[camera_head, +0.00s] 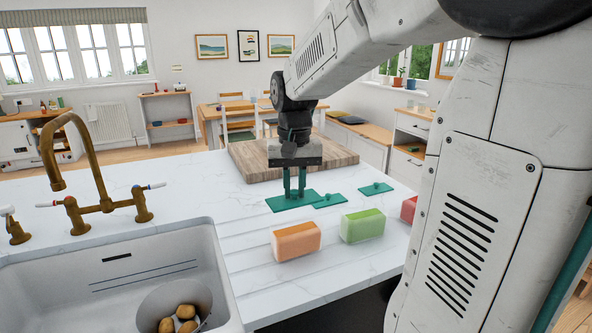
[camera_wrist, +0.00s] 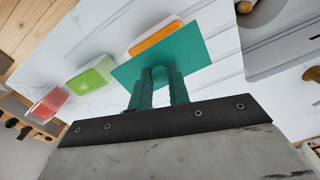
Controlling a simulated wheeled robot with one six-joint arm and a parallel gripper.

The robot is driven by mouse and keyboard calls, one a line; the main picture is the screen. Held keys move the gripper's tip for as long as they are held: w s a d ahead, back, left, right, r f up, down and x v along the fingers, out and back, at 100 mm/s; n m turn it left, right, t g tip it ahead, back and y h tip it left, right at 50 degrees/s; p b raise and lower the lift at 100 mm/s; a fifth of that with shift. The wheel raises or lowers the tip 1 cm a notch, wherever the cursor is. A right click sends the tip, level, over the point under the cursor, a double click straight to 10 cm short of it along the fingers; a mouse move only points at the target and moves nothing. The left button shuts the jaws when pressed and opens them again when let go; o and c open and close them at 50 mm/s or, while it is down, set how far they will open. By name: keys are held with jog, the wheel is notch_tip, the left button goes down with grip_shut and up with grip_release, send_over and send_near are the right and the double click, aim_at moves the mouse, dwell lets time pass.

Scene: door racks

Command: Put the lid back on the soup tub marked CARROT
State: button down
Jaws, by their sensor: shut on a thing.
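My gripper (camera_head: 294,190) is shut on a teal lid (camera_head: 290,202), held flat over the worktop; its exact height is unclear. In the wrist view the lid (camera_wrist: 195,55) spreads beyond my fingers (camera_wrist: 158,85) and hides part of the orange tub (camera_wrist: 155,37). The orange tub (camera_head: 297,242) stands nearest the sink, with a green tub (camera_head: 362,226) to its right and a red tub (camera_head: 408,210) partly hidden behind my arm. The tubs show no lids on top. No CARROT marking is readable. Two other teal lids (camera_head: 330,201) (camera_head: 375,189) lie on the worktop.
A wooden board (camera_head: 250,163) lies behind the lids. The sink (camera_head: 120,265) with a brass tap (camera_head: 72,150) is at left, holding a bowl (camera_head: 155,305) of potatoes. Worktop between the held lid and the tubs is clear.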

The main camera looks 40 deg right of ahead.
aim_at(297, 198)
jog(key=shift+s+d+f, duration=0.1)
jog(key=shift+d+f, duration=0.05)
jog(key=shift+f, duration=0.75)
jog(key=shift+s+d+f, duration=0.1)
jog(key=shift+d+f, duration=0.05)
jog(key=shift+f, duration=2.05)
jog(key=shift+w, duration=0.2)
jog(key=shift+f, duration=0.2)
jog(key=c, duration=1.3)
grip_release()
jog(key=o, duration=0.5)
jog(key=shift+o, duration=0.2)
jog(key=shift+w+r, duration=0.1)
